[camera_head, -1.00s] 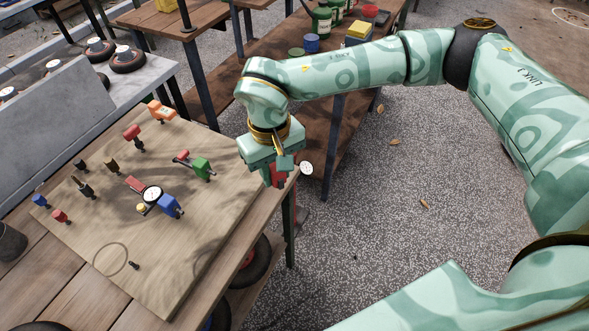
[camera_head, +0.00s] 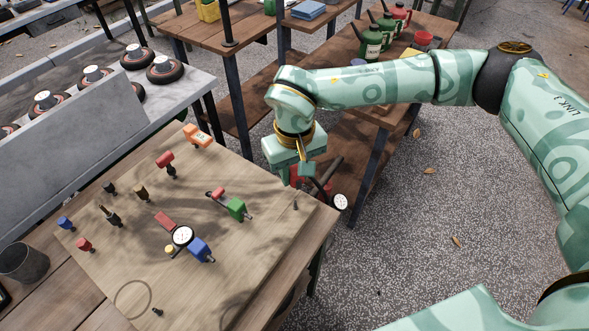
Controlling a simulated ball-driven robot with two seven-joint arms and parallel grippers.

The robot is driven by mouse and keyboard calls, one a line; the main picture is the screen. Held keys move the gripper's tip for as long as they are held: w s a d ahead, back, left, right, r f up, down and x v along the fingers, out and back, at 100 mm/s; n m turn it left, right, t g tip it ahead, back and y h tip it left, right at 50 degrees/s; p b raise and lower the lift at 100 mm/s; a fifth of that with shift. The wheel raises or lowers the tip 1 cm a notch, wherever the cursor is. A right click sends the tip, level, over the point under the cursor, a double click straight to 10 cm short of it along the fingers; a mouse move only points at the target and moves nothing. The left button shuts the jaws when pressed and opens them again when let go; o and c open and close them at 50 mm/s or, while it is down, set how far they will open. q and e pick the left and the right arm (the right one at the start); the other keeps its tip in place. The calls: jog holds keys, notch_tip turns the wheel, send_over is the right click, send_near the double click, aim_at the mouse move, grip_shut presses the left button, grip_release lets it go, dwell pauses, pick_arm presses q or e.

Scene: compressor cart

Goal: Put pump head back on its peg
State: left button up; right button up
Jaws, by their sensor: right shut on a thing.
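My right gripper (camera_head: 300,178) is shut on a red part with a dark bar and a round white-faced gauge (camera_head: 340,202), which looks like the pump head. The jaws hide much of its red body. It is held over the right side of the wooden board (camera_head: 225,275), with the gauge toward the lower right. A bare upright peg (camera_head: 295,205) stands on the board just below the gripper in the picture. Another short dark peg (camera_head: 157,311) is near a drawn circle at the board's front. My left gripper is not in view.
The board carries several parts: a green block (camera_head: 236,208), a blue block (camera_head: 200,249), a gauge (camera_head: 183,236), a red part (camera_head: 166,160) and an orange part (camera_head: 197,136). A dark cup (camera_head: 23,262) stands at left. A shelf table with cans is behind.

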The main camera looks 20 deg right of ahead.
jog(key=shift+r, duration=0.1)
jog(key=shift+f+b, duration=1.4)
jog(key=shift+f, duration=1.55)
jog(key=shift+p, duration=0.5)
jog(key=shift+f+b, duration=0.55)
jog(key=shift+f, duration=0.55)
jog(key=o, duration=1.1)
jog(key=shift+c, duration=0.2)
jog(key=shift+s, duration=0.1)
